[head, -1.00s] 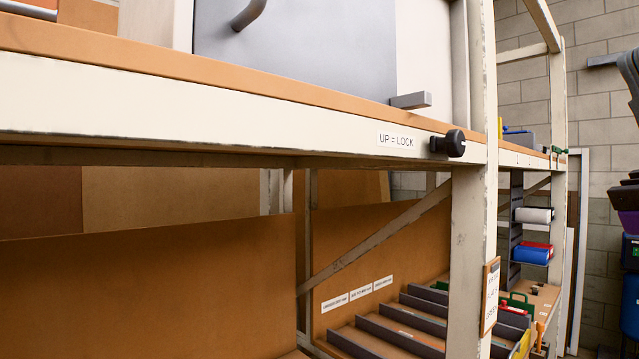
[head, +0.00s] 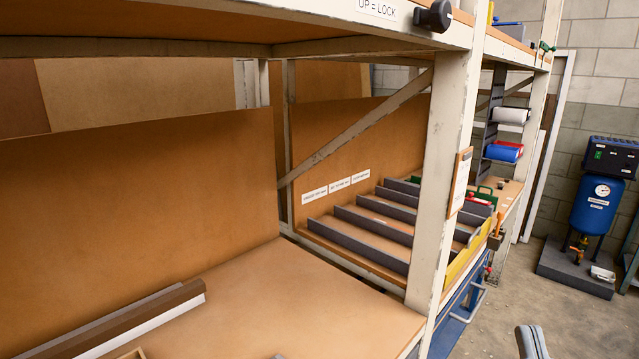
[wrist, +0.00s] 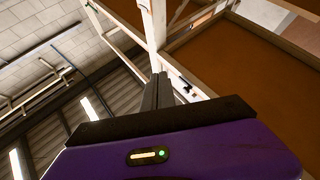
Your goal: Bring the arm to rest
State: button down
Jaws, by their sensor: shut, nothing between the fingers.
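My gripper (wrist: 158,92) shows in the wrist view. Its two dark fingers are together, with nothing between them. They point up in that picture toward a pale rack frame (wrist: 152,25), and nothing is seen touching them. The purple wrist housing (wrist: 185,150) fills the bottom of that view, with a small green light on it.
A black knob (head: 433,16) juts from the upper beam. A blue tank unit (head: 597,200) stands right, with open floor before it.

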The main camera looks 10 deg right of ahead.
jog(key=s+a+f+g+y, duration=0.3)
jog(key=s+a+f+g, duration=0.1)
jog(key=s+f, duration=0.6)
jog(key=s+a+f+n+g+y, duration=0.1)
jog(key=s+a+f+g+y, duration=0.2)
jog(key=s+f, duration=0.8)
jog(key=shift+s+a+f+g, duration=0.3)
jog(key=shift+s+a+g, duration=0.35)
jog(key=shift+a+g, duration=0.45)
jog(key=shift+d, duration=0.15)
